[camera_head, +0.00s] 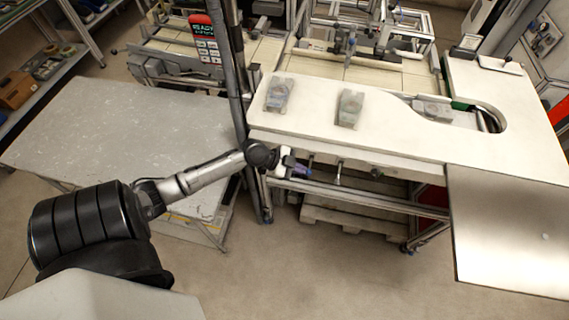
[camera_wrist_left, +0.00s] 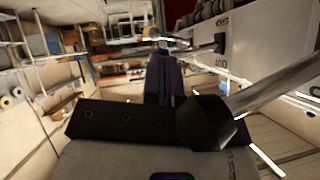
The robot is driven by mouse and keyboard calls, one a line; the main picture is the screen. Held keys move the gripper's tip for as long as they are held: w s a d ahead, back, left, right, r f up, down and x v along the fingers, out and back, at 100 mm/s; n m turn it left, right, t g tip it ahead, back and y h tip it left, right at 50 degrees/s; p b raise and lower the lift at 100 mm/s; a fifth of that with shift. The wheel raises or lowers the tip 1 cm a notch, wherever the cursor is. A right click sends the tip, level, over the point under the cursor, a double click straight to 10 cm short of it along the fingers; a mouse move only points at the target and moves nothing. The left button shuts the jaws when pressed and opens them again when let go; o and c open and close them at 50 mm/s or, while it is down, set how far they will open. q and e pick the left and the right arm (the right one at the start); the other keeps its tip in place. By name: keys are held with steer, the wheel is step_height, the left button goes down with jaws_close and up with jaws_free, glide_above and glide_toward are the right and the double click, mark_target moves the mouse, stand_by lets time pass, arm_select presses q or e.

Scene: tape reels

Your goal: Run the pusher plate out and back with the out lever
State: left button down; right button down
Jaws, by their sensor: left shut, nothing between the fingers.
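My left gripper (camera_head: 303,172) is at the front edge of the white table, near its left corner and just below the top. Its dark blue fingers (camera_wrist_left: 165,78) are shut together and empty in the left wrist view. In the head view a small lever (camera_head: 339,172) shows under the table edge, right of the gripper. I cannot identify the pusher plate. My right gripper is out of view.
The white table (camera_head: 300,118) carries two small fixtures (camera_head: 279,94) and (camera_head: 350,107), and has a rounded cutout at right. A metal rail (camera_head: 400,205) runs below. A grey table (camera_head: 110,130) at left is bare. A metal sheet (camera_head: 510,230) lies at right.

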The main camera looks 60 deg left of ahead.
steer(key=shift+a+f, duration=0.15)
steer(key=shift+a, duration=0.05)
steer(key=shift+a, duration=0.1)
